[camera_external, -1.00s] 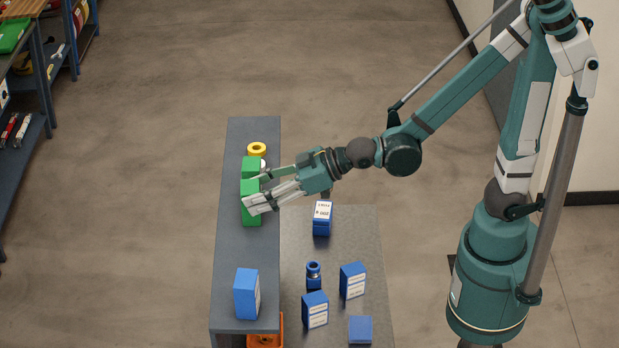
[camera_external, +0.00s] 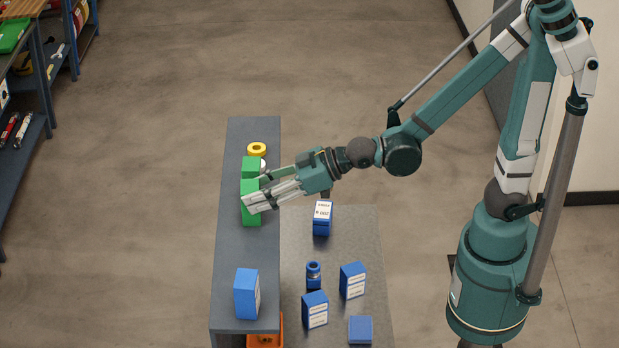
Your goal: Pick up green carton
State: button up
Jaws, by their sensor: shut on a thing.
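Two green cartons stand close together on the dark grey shelf top (camera_external: 234,260). The nearer green carton (camera_external: 250,219) is between the fingers of my gripper (camera_external: 254,191), which is shut on it. The fingers hide part of its face. It is upright; I cannot tell whether its base touches the shelf. The farther green carton (camera_external: 251,165) is just behind it, partly hidden.
A yellow ring (camera_external: 257,149) and a small white item (camera_external: 263,163) are at the shelf's far end. A blue carton (camera_external: 246,294) stands at its near end. Several blue cartons and a blue bottle (camera_external: 314,274) are on the lower grey surface (camera_external: 360,235) at right.

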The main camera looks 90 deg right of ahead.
jog(key=shift+r, duration=0.1)
jog(key=shift+r, duration=4.9)
jog(key=shift+s, duration=0.1)
